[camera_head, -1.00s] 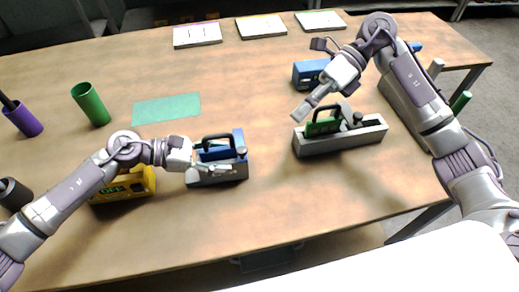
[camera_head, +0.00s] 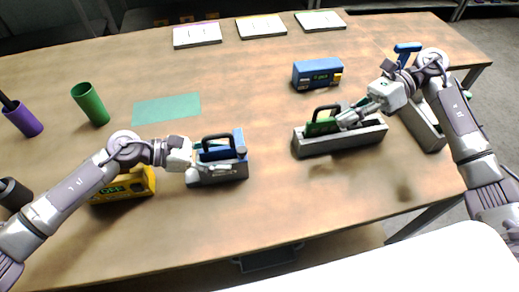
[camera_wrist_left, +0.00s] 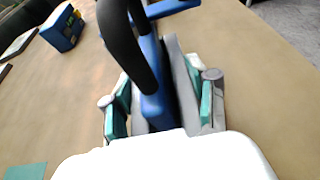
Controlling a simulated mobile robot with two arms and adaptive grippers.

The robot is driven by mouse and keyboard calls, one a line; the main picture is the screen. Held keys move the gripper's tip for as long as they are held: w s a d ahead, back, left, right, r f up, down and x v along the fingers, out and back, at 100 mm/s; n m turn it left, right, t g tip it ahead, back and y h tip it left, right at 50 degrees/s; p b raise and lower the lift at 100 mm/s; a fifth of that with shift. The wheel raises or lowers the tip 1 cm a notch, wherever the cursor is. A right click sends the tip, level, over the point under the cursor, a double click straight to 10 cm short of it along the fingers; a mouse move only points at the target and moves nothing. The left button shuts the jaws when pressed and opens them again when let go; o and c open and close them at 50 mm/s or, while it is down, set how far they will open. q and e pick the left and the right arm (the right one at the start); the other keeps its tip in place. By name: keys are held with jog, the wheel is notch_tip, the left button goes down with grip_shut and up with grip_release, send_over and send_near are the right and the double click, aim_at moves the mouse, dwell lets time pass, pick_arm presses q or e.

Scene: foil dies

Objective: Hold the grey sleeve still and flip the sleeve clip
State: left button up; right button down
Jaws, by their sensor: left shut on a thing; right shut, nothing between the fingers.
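A grey sleeve (camera_head: 218,175) stands at the table's middle left with a blue plate and a black handle (camera_head: 216,139) in it. My left gripper (camera_head: 196,163) is shut on this sleeve's left end. In the left wrist view its green-padded fingers (camera_wrist_left: 162,110) straddle the grey wall (camera_wrist_left: 182,80) and blue plate (camera_wrist_left: 152,108). A second, longer grey sleeve (camera_head: 345,143) to the right holds a green block (camera_head: 317,128) with a black handle. My right gripper (camera_head: 346,121) is shut and empty, its tips over this sleeve's middle. It hides whatever clip lies there.
A blue box (camera_head: 316,74) stands behind the longer sleeve; a yellow box (camera_head: 122,188) is partly behind my left arm. The front middle is clear.

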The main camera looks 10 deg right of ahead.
aim_at(244, 150)
jog(key=shift+w+a+r+x, duration=0.25)
jog(key=shift+r+x, duration=0.3)
jog(key=shift+x, duration=2.8)
jog(key=shift+w+a+r+x, duration=0.15)
jog(key=shift+a+r+x, duration=0.3)
jog(key=shift+x, duration=2.9)
jog(key=shift+w+a+r+x, duration=0.2)
jog(key=shift+r+x, duration=0.45)
jog(key=shift+x, duration=2.7)
jog(key=shift+w+d+r+m+g, duration=0.1)
jog(key=shift+w+r+m+g, duration=0.05)
jog(key=shift+r+m+g, duration=0.2)
jog(key=shift+w+r+m+g+y, duration=0.2)
jog(key=shift+r+m+g, duration=0.15)
jog(key=shift+r+m, duration=0.15)
jog(key=shift+w+r+m+g+y, duration=0.1)
jog(key=shift+w+r+m+g, duration=0.15)
jog(key=shift+r+m+g, duration=0.15)
jog(key=shift+w+r+m+g+y, duration=1.05)
jog(key=shift+w+r+m, duration=1.3)
jog(key=shift+w, duration=1.6)
jog(key=f+v, duration=0.1)
jog(key=v, duration=1.1)
jog(key=shift+r, duration=0.35)
jog(key=shift+d+h, duration=0.1)
jog(key=shift+h, duration=0.15)
